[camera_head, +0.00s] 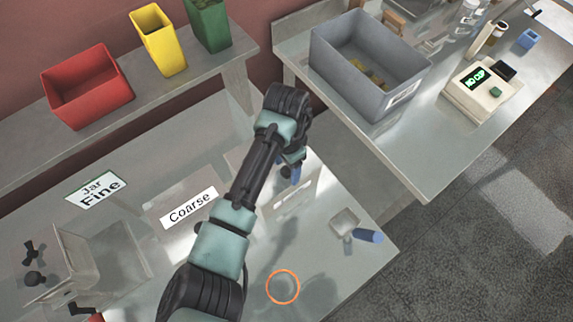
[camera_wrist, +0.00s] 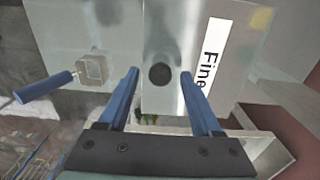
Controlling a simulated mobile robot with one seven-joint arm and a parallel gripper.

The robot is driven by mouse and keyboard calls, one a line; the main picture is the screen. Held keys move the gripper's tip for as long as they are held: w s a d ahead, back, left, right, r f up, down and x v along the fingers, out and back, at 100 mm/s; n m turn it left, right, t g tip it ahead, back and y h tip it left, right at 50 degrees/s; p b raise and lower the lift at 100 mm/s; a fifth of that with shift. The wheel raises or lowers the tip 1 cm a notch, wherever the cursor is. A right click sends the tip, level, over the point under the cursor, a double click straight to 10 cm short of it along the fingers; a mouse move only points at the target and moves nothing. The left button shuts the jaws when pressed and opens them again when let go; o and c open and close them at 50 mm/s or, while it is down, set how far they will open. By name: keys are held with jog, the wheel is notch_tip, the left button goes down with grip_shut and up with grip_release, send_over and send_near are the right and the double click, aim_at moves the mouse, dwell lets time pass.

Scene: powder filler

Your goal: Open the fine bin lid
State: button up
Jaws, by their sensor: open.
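The lid looks shut. My gripper (camera_wrist: 160,74) is open, with one blue finger on each side of the knob and a gap to each. I cannot tell how high the fingertips are above it. In the head view my gripper (camera_head: 292,172) is over the bin, and my wrist hides much of it.
A scoop (camera_head: 345,222) with a blue handle lies right of the bin. A "Coarse" label (camera_head: 189,207) and a "Jar Fine" sign (camera_head: 97,189) are to the left. A grey tub (camera_head: 330,75) stands on the side table. Red (camera_head: 88,100) and yellow (camera_head: 162,45) bins stand behind.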

jog(key=shift+f, duration=1.1)
grip_shut()
jog(key=shift+w, duration=0.1)
dwell(0.6)
